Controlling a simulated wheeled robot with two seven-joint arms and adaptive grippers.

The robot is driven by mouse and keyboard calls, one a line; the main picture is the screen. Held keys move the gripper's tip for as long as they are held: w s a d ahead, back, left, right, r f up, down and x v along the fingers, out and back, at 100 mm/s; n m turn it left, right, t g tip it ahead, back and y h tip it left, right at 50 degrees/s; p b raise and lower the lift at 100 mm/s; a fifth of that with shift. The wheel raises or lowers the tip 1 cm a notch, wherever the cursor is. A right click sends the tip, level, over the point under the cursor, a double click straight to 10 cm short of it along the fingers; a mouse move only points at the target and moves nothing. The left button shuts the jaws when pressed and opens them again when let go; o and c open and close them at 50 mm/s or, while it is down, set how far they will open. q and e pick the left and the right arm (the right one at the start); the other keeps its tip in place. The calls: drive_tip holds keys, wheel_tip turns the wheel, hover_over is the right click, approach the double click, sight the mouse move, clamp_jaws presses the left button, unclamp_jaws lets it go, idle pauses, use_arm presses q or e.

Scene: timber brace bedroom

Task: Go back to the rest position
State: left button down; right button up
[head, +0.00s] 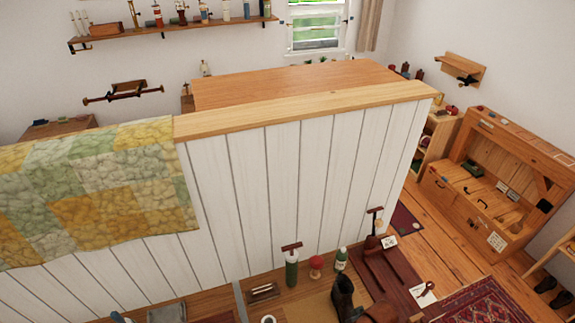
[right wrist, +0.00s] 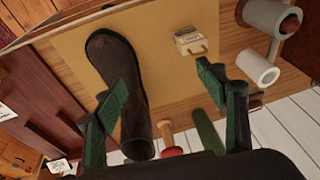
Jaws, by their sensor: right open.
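My right gripper (right wrist: 162,73) shows in the right wrist view, with its two green fingers spread wide apart and nothing held between them. A dark boot (right wrist: 118,62) lies in the picture behind the left-hand finger, which overlaps part of it; I cannot tell how far apart they are. The boot also shows in the head view (head: 343,298) at the bottom, standing on the bench. I cannot make out my right gripper in the head view. My left gripper is not in view.
A white plank partition (head: 290,190) with a wooden top rises behind the bench. A green bottle (head: 292,272), a red-topped item (head: 316,266) and another bottle (head: 341,258) stand near the boot. A small tag box (right wrist: 188,40) and white spools (right wrist: 258,68) lie near my right gripper.

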drive_tip(key=s+d+r+m+t+h, duration=0.1)
drive_tip(key=s+d+r+m+h, duration=0.15)
drive_tip(key=s+d, duration=0.5)
drive_tip(key=s+d+r+m+h, duration=0.1)
drive_tip(key=s+d+r, duration=0.3)
drive_tip(key=s+d, duration=0.35)
wheel_tip(320, 180, down, 37)
drive_tip(key=a+b, duration=0.2)
drive_tip(key=b, duration=0.8)
drive_tip(key=s+f+b, duration=0.3)
drive_tip(key=s+f, duration=0.4)
drive_tip(key=f, duration=0.3)
drive_tip(key=s+f+g+b, duration=0.1)
drive_tip(key=s+f+b, duration=0.3)
drive_tip(key=f, duration=0.7)
drive_tip(key=s+f+n+g+y+b, duration=0.1)
drive_tip(key=s+f+b, duration=0.2)
drive_tip(key=s+f, duration=0.6)
drive_tip(key=shift+s+f+b, duration=0.3)
drive_tip(key=shift+f, duration=0.4)
